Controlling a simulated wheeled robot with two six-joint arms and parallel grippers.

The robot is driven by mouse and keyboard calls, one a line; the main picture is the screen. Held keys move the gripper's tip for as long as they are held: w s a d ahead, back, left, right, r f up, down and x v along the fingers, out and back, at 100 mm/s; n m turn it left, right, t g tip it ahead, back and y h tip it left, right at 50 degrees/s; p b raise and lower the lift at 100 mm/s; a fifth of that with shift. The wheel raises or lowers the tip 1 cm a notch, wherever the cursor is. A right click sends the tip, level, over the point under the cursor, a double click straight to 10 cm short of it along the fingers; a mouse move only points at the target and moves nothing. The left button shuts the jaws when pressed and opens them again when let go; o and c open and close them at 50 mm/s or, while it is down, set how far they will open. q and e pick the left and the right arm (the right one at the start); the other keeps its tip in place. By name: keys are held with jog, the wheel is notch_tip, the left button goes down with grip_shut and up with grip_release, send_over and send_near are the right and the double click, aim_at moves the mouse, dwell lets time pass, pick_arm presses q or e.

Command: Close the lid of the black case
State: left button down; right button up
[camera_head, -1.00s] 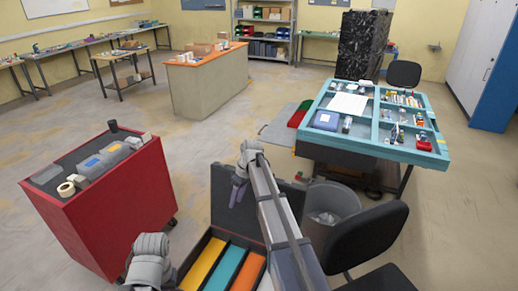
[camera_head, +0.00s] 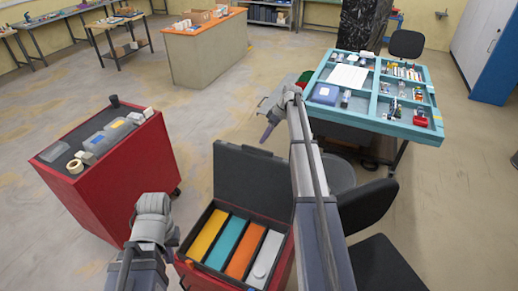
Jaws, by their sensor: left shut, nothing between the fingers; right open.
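The black case (camera_head: 207,258) stands open at the bottom centre, with yellow, teal, orange and white blocks side by side in it. Its dark lid (camera_head: 252,182) stands raised at the far side. My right gripper (camera_head: 266,134) is open and empty, beyond the lid's top right corner in the picture, apart from it as far as I can tell. My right arm covers the case's right edge. My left gripper (camera_head: 173,241) is shut and empty, low beside the case's left edge. The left fingers are small and partly hidden by the wrist.
A red cabinet (camera_head: 118,195) with grey boxes and tape on top stands to the left. A teal compartment table (camera_head: 395,127) is at the right. A black chair (camera_head: 368,207) and a grey bin (camera_head: 338,172) stand right of my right arm. Open floor lies behind the lid.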

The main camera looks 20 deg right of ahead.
jog(key=b+x, duration=0.5)
jog(key=x, duration=0.1)
jog(key=shift+w+a+f, duration=0.1)
jog(key=shift+a+f, duration=0.05)
jog(key=shift+f, duration=0.15)
jog(key=shift+r, duration=0.1)
grip_shut()
dwell(1.1)
